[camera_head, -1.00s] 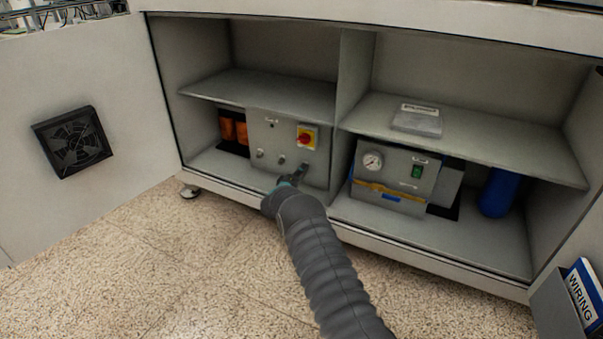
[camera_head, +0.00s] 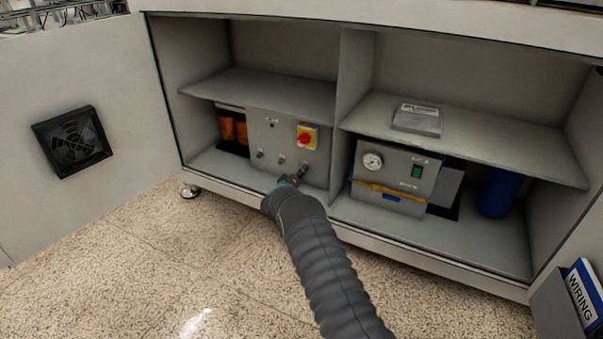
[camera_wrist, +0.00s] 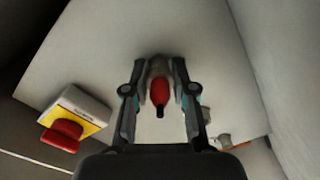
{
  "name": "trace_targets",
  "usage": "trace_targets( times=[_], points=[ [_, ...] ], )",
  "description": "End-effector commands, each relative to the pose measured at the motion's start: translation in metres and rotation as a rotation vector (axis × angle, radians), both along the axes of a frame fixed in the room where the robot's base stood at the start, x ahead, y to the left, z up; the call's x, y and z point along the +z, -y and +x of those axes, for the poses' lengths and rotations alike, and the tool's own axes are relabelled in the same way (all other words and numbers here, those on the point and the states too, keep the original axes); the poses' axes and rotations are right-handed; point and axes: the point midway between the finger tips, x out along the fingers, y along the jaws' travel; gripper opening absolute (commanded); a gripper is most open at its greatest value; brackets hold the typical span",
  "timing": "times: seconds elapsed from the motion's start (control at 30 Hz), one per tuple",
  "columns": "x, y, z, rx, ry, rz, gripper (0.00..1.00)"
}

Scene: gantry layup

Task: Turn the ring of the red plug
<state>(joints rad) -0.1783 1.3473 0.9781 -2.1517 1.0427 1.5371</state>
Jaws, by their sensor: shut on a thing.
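The red plug (camera_wrist: 159,92) shows in the wrist view between my two fingers, its dark tail end towards the camera. A grey ring (camera_wrist: 158,67) sits at its far end against the pale panel (camera_wrist: 100,60). My gripper (camera_wrist: 159,70) is shut on this ring, one fingertip on either side. In the head view my gripper (camera_head: 303,171) reaches the lower right of the panel (camera_head: 268,140), and the plug is hidden by the fingers and too small to make out.
A red rotary switch on a yellow plate (camera_head: 307,137) is above my gripper; it also shows in the wrist view (camera_wrist: 65,132). Small grey sockets (camera_head: 281,159) sit left of my gripper. A gauge box (camera_head: 392,177) stands to the right, past the divider. A shelf (camera_head: 262,91) hangs above.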

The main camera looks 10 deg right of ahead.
Motion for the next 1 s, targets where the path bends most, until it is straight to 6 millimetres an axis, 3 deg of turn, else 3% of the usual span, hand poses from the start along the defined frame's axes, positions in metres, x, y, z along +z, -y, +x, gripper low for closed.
trace_targets(
  times=[0.17,0.2,0.3,0.73,1.0],
  points=[
    [-0.001,0.0,0.0,0.0,-0.002,0.0,0.0],
    [-0.001,0.0,0.0,0.0,-0.002,-0.001,0.33],
    [-0.001,0.0,0.0,0.0,-0.002,-0.001,0.53],
    [0.0,-0.005,-0.006,0.001,-0.002,-0.001,0.53],
    [0.0,-0.031,-0.04,0.003,-0.004,-0.001,0.53]
  ],
)
